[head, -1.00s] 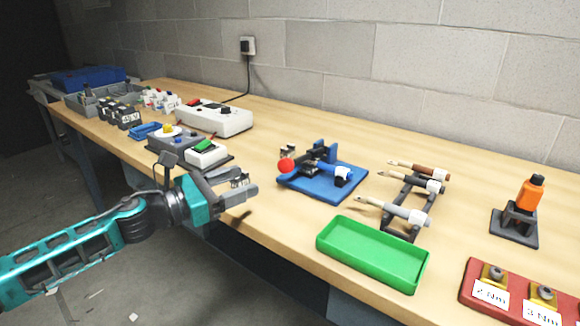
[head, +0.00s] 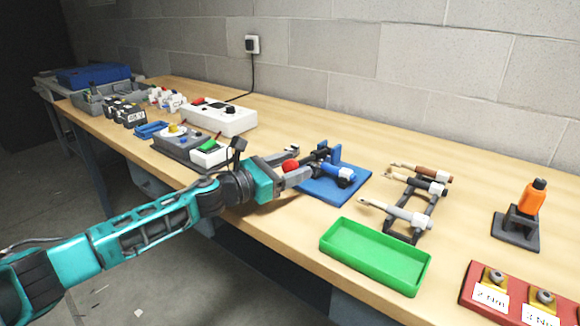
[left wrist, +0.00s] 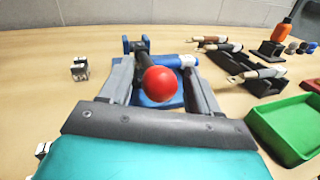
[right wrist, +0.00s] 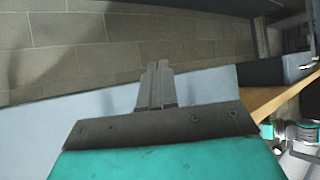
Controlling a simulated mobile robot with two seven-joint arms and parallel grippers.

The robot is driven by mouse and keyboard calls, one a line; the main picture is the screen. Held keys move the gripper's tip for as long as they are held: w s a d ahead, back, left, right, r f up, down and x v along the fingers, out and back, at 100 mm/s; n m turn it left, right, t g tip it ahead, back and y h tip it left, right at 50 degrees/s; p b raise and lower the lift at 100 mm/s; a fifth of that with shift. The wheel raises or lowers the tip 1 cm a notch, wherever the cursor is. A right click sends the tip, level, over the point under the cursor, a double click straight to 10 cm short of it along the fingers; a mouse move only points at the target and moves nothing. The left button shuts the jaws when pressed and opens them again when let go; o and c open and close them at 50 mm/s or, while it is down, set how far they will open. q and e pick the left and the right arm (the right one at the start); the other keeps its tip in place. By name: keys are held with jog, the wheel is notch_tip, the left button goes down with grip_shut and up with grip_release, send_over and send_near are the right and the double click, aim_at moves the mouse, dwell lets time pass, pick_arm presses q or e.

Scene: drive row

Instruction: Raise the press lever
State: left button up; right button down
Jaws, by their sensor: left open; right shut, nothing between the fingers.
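The press stands on a blue base plate (head: 350,189) on the bench. Its dark lever ends in a red ball knob (head: 291,166). A blue and white cylinder (head: 340,172) lies across the press. My left gripper (head: 297,165) is open, with its fingers on either side of the red knob. In the left wrist view the red knob (left wrist: 161,83) sits between the two open fingers (left wrist: 160,80), and the lever runs away behind it. I cannot tell whether a finger touches it. My right gripper (right wrist: 155,85) is shut and empty, away from the press, facing a wall.
A green tray (head: 375,257) and a dark rack (head: 408,215) with several pen-like tools stand right of the press. An orange-topped holder (head: 524,215) stands far right.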

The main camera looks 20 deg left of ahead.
pick_arm(q)
grip_shut()
dwell(0.6)
